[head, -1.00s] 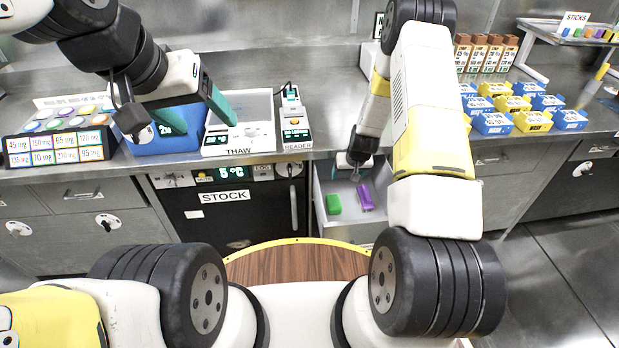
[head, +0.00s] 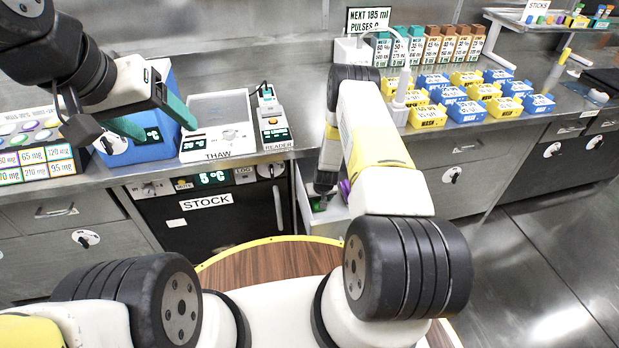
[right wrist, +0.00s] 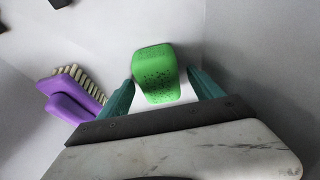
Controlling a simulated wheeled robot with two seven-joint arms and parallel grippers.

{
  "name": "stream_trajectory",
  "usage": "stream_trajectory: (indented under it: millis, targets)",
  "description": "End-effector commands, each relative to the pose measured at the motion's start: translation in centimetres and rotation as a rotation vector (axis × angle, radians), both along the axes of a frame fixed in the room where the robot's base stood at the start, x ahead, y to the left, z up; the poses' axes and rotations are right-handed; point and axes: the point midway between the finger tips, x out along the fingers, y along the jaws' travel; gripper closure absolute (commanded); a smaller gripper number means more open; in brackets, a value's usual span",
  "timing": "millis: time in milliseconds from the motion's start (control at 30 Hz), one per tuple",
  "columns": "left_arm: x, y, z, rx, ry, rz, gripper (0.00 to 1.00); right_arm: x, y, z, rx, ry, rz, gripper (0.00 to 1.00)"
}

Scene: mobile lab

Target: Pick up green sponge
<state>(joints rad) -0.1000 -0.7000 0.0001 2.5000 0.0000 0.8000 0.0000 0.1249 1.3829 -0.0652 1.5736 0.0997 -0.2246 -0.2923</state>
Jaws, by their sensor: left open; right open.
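The green sponge (right wrist: 157,72) lies in a light drawer, and in the right wrist view it sits between the fingers of my right gripper (right wrist: 163,92). The fingers are open, one on each side of the sponge; I cannot tell whether they touch it. My left gripper (head: 150,115) is open and empty above the counter, near the blue box and the thaw unit.
A purple brush (right wrist: 72,95) lies in the drawer, left of the sponge in the right wrist view. The drawer (head: 306,207) stands open beside the stock fridge (head: 240,212). The thaw unit (head: 218,135), reader (head: 273,125) and yellow and blue boxes (head: 463,113) stand on the counter.

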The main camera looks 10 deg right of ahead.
Motion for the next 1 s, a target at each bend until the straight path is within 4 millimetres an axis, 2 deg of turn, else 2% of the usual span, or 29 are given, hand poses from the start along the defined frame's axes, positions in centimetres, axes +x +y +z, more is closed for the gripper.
stream_trajectory:
  millis: [233,500,567,833,1000]
  targets:
    - [0.0,0.0,0.0,0.000,0.000,0.000,0.29,0.1,0.0,-0.1,0.000,0.000,-0.001,0.27]
    - [0.0,0.0,0.0,0.000,0.000,0.000,0.29,0.1,0.0,-0.1,0.000,0.000,0.000,0.80]
    - [0.0,0.0,0.0,0.000,0.000,0.000,0.29,0.1,0.0,-0.1,0.000,0.000,0.000,0.89]
    - [0.0,0.0,0.0,0.000,0.000,0.000,0.29,0.1,0.0,0.1,0.000,0.000,0.000,0.89]
    - [0.0,0.0,0.0,0.000,0.000,0.000,0.29,0.2,0.0,1.3,0.000,-0.001,0.000,0.89]
